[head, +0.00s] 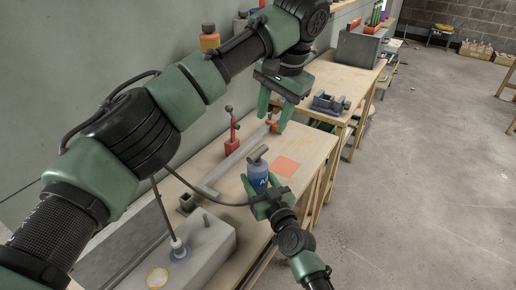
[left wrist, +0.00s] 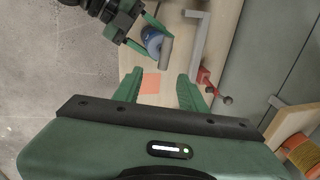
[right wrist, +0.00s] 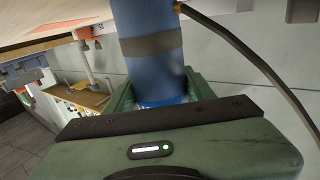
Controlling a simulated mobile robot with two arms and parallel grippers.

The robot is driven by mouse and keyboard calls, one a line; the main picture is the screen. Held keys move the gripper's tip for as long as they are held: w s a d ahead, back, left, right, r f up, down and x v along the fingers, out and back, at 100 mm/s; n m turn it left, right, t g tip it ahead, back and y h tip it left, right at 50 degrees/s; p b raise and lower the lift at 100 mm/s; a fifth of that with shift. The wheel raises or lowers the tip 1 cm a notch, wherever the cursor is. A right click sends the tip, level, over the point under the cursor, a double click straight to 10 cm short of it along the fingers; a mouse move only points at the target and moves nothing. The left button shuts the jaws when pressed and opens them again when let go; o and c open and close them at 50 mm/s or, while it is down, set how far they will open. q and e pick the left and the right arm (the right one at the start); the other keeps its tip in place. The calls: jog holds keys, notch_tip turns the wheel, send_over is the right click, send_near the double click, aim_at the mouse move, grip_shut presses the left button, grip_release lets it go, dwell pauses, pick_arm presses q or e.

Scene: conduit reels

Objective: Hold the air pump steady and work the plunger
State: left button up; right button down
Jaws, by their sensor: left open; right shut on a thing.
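The blue air pump (head: 258,181) stands near the front edge of the wooden bench in the head view. Its grey plunger handle (head: 257,154) is on top. My right gripper (head: 262,196) is shut around the pump body, which fills the top middle of the right wrist view (right wrist: 152,50). My left gripper (head: 283,108) is open and empty, above and beyond the pump, apart from the handle. In the left wrist view, the pump (left wrist: 154,42) and its handle (left wrist: 166,52) lie beyond the open fingers (left wrist: 158,90). I cannot tell whether the pump's base touches the bench.
A dark hose (head: 215,200) runs from the pump to the left. An orange square (head: 286,166) marks the bench beside the pump. A red stand (head: 232,140) and a long grey bar (head: 235,160) lie behind. A grey box (head: 205,240) is at front left.

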aim_at(258, 151)
pick_arm(q)
jog(key=shift+g, duration=0.5)
jog(key=w+a+f, duration=0.1)
jog(key=f, duration=0.3)
jog(key=w+a+f, duration=0.1)
jog(key=f, duration=0.3)
jog(key=a+f, duration=0.1)
jog(key=f, duration=0.2)
jog(key=shift+w+f, duration=0.4)
grip_shut()
jog(key=shift+r, duration=0.1)
dwell(0.6)
